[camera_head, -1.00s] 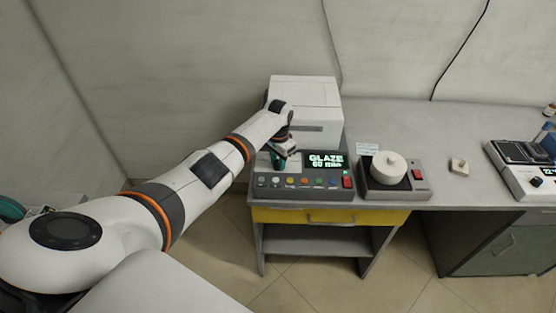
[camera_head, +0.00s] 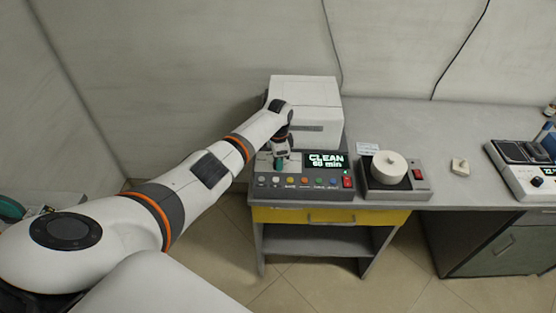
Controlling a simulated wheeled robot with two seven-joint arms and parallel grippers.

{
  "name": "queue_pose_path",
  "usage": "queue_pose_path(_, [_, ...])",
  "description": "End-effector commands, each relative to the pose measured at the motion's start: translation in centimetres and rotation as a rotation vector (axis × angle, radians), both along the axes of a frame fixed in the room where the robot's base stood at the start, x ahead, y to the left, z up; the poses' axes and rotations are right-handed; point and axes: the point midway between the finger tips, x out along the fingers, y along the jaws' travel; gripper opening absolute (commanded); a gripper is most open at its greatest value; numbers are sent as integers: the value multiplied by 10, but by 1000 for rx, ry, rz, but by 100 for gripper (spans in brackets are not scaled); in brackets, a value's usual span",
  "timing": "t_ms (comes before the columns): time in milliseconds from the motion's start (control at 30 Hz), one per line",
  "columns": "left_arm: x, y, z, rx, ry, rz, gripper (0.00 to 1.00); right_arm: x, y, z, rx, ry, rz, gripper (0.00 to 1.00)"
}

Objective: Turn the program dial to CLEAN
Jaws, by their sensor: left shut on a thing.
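The furnace's control panel (camera_head: 300,183) sits at the front of the white box furnace (camera_head: 318,97) on the left part of the bench. Its display (camera_head: 326,160) reads "CLEAN 60 min". My left gripper (camera_head: 280,163) points down at the panel, left of the display, and is shut on the program dial. A small green part shows at the fingertips; most of the dial is hidden by the gripper. My right gripper is not in view.
A row of coloured buttons and a red switch (camera_head: 348,182) lie along the panel's front. A device with a round white top (camera_head: 389,164) stands to the right, then a small beige block (camera_head: 460,166). Another instrument (camera_head: 522,170) is at the far right. A yellow drawer (camera_head: 285,216) is below.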

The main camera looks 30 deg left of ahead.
Motion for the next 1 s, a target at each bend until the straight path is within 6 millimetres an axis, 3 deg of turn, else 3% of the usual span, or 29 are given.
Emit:
queue_pose_path(333, [2, 0, 3, 0, -7, -4, 7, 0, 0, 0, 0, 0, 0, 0])
queue_pose_path(367, [2, 0, 3, 0, -7, -4, 33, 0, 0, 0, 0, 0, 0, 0])
queue_pose_path(500, [2, 0, 2, 1, -5, -3, 52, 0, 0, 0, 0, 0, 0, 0])
queue_pose_path(800, [1, 0, 3, 1, -2, -2, 52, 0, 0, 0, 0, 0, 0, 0])
queue_pose_path(1000, [1, 1, 27, 1, -6, -4, 52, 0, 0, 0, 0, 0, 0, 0])
